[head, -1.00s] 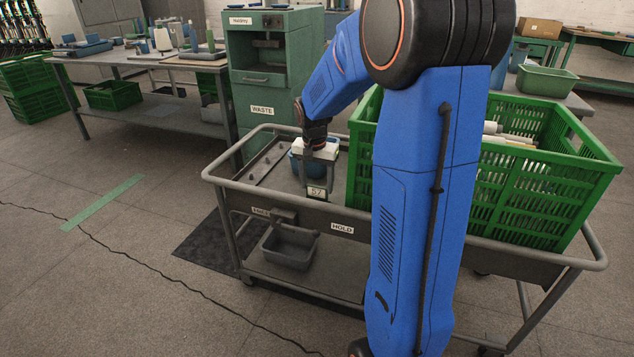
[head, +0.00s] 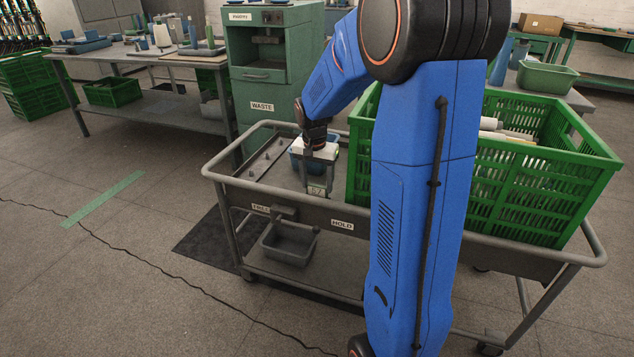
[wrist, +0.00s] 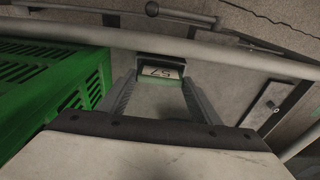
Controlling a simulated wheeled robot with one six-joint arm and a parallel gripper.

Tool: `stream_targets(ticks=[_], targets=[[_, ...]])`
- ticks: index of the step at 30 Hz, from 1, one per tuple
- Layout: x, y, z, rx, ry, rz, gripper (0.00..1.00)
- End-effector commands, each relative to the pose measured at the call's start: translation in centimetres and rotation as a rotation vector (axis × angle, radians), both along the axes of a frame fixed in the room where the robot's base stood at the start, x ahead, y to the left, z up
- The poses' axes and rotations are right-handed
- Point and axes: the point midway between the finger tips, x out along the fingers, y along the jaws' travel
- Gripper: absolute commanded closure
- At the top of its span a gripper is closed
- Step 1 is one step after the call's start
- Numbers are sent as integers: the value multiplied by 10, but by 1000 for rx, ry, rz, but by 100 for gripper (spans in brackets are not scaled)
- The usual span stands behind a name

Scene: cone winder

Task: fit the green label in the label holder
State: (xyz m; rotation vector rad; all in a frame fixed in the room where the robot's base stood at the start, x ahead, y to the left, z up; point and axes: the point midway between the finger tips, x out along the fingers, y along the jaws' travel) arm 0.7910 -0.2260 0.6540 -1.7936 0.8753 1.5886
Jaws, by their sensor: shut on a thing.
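My gripper (head: 317,176) points down over the left part of the cart, at its near side wall. It is shut on the green label (head: 317,190), a small plate with a pale face and dark figures. In the wrist view the label (wrist: 161,72) sits between the fingertips (wrist: 160,80), with a green edge showing. A dark frame (wrist: 160,59) lies right at the label there, just inside the cart's rail; it may be the label holder. I cannot tell whether the label is inside it or only in front of it.
The grey cart (head: 400,222) has a tube rail around it and a HOLD sign (head: 342,225). A green crate (head: 480,190) with cones stands on its right, close to my arm. A blue tub (head: 298,152) is behind my gripper. A grey bin (head: 289,245) sits below.

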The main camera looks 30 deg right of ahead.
Motion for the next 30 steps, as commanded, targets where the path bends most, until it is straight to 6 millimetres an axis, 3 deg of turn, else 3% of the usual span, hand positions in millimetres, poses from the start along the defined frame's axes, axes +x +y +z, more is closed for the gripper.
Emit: stream_targets(ticks=[30], targets=[[0, 0, -10, 1, 1, 0, 64]])
